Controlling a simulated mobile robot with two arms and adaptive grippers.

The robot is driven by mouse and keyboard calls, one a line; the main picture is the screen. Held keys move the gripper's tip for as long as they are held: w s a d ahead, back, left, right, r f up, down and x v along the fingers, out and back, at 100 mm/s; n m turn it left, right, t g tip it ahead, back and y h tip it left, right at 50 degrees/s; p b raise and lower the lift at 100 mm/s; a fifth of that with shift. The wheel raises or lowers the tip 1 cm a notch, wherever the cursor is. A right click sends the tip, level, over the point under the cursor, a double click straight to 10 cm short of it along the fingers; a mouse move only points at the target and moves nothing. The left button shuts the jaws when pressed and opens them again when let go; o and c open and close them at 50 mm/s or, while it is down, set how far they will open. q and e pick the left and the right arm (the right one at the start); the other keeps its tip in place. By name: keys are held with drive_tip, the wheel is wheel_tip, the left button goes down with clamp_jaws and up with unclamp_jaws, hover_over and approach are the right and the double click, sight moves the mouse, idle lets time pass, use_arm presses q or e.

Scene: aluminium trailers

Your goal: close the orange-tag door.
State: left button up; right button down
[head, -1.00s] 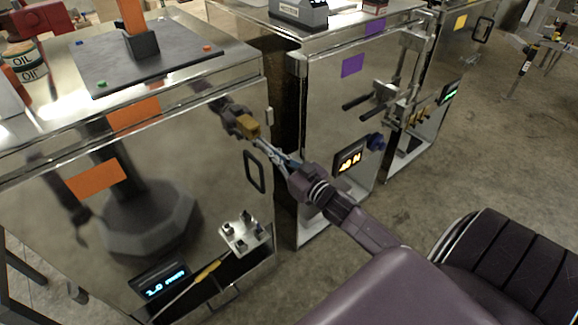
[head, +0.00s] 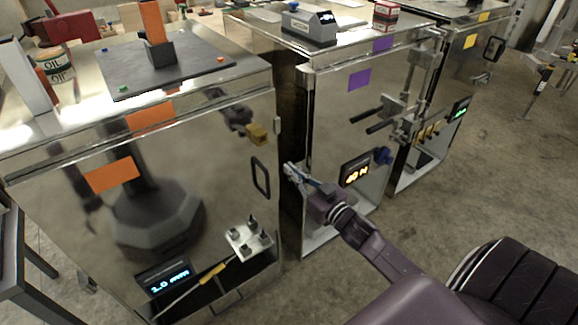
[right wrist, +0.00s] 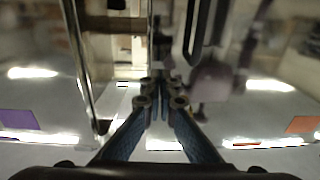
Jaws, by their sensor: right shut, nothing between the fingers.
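The orange-tag door (head: 205,180) is the shiny front of the left trailer, with an orange tag (head: 112,175) and a dark loop handle (head: 260,177). It looks flush or nearly flush with its frame; I cannot tell whether it is fully shut. Another orange tag (head: 150,117) is on the strip above. My right gripper (head: 289,171) is shut and empty, just right of the handle, before the gap between trailers. In the right wrist view, its fingertips (right wrist: 159,82) meet and the handle (right wrist: 195,28) shows beyond. My left gripper is not in view; dark arm shapes on the door look like reflections.
The middle trailer with a purple tag (head: 359,79) has bars (head: 392,110) jutting from its front. A yellow-tag trailer (head: 470,41) stands farther right. A small block with pegs (head: 248,238) is low on the left front.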

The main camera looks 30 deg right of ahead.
drive_tip(key=s, duration=0.7)
drive_tip(key=s+a+f+g+h, duration=0.1)
drive_tip(key=s+f+g, duration=0.3)
drive_tip(key=f, duration=0.8)
drive_tip(key=s+f+m+g, duration=0.15)
drive_tip(key=s+f, duration=0.45)
drive_tip(key=f, duration=0.7)
drive_tip(key=s+a+f+n+g+h, duration=0.1)
drive_tip(key=s+f+g, duration=0.3)
drive_tip(key=f, duration=0.8)
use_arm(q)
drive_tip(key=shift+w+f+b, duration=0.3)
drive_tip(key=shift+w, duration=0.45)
use_arm(e)
drive_tip(key=s+a+f+g, duration=0.2)
drive_tip(key=s+a+f, duration=0.2)
drive_tip(key=s, duration=0.5)
drive_tip(key=s+a+f+n+g, duration=0.1)
drive_tip(key=s+a+f+g, duration=0.2)
drive_tip(key=s+f, duration=0.4)
drive_tip(key=s+a+f+n+g+y, duration=0.1)
drive_tip(key=s+a+f, duration=0.3)
drive_tip(key=s, duration=0.8)
wheel_tip(320, 180, down, 2)
drive_tip(key=shift+a+f+g, duration=0.2)
drive_tip(key=shift+a+g, duration=0.1)
drive_tip(key=shift+g, duration=0.45)
